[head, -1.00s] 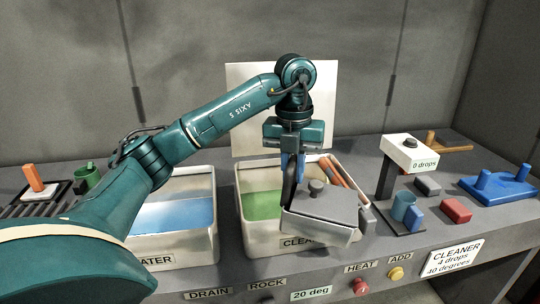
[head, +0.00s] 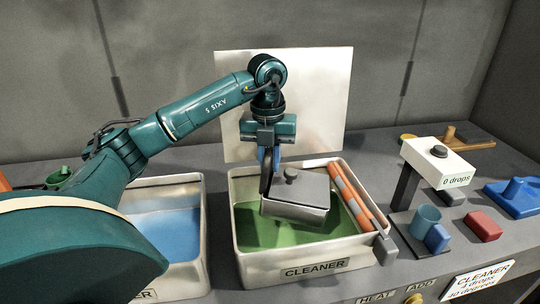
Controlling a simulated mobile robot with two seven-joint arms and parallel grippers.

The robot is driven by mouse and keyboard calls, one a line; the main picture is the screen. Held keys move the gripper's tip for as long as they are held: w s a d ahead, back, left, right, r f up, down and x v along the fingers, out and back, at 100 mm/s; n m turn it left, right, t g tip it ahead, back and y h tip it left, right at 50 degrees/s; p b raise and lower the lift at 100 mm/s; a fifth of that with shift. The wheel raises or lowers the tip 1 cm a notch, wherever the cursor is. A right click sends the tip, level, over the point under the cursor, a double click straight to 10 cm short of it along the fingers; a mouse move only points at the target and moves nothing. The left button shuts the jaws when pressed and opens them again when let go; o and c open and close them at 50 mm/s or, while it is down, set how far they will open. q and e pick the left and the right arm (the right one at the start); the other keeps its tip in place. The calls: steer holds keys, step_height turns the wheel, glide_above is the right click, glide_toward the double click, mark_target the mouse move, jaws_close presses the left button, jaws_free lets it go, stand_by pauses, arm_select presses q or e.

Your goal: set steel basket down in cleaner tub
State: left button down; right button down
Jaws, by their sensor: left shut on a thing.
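The steel basket (head: 296,208), a grey metal box with a lid and a dark knob, hangs tilted over the cleaner tub. The cleaner tub (head: 300,267) is white, labelled CLEANER, with green liquid (head: 262,229) inside. My left gripper (head: 266,178) points down from above, shut on the basket at its left side. The basket covers part of the green liquid; I cannot tell whether its underside touches it. My right gripper is not in view.
A tub of blue liquid (head: 165,229) stands left. A drop dispenser (head: 437,158) reading 0 drops and a teal cup (head: 426,219) stand right.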

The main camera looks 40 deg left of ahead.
arm_select(q)
steer(key=shift+f, duration=0.8)
